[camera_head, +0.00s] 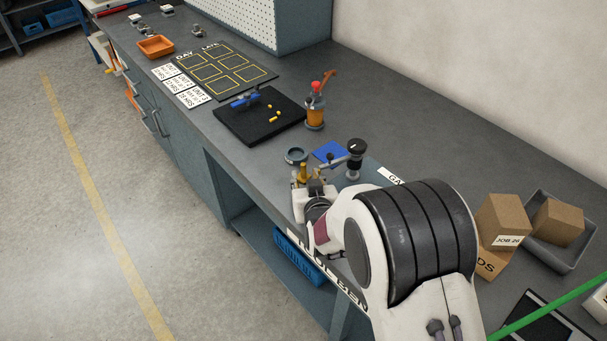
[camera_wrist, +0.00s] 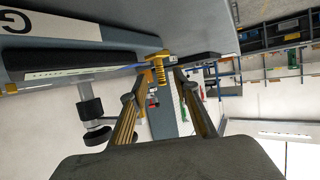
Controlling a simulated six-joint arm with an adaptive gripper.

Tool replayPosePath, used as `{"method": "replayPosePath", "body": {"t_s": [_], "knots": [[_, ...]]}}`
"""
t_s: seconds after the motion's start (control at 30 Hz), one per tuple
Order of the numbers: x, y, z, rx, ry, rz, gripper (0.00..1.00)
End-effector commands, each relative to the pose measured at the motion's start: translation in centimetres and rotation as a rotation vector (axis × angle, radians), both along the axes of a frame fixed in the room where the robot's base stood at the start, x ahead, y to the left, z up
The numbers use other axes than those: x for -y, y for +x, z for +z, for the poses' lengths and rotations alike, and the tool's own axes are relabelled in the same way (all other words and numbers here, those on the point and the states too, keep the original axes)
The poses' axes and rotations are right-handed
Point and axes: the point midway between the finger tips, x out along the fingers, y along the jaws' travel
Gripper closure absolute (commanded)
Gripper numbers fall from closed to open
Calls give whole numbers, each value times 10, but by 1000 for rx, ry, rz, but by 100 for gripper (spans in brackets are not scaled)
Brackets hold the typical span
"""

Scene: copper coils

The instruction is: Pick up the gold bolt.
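The gold bolt (camera_wrist: 158,69) shows in the wrist view as a short, ridged, gold-coloured piece at the edge of a grey fixture. My gripper (camera_wrist: 160,76) is open, with its two brass-lined fingers spread on either side of the bolt's line. The bolt appears near or just past the fingertips, and I see no finger pressed on it. In the head view my gripper (camera_head: 311,186) is low over the bench's front edge, with a small gold-coloured part (camera_head: 304,172) at its tips. I cannot tell there whether this is the bolt or a finger.
A black-knobbed instrument (camera_head: 354,157) stands close right of my gripper. It also shows in the wrist view (camera_wrist: 91,109). A small round dish (camera_head: 296,155) and a blue pad (camera_head: 330,152) lie behind. A red-topped amber bottle (camera_head: 315,108) and a black mat (camera_head: 240,131) are farther back.

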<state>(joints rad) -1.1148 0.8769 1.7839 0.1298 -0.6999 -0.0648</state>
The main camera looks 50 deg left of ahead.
Motion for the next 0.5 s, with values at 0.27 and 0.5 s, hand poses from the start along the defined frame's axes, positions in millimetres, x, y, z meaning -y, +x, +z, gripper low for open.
{"method": "replayPosePath", "body": {"t_s": [0.27, 0.5], "knots": [[-9, 6, -5, 0, 0, 0, 70], [-25, 15, -13, 0, 0, 0, 70]]}}
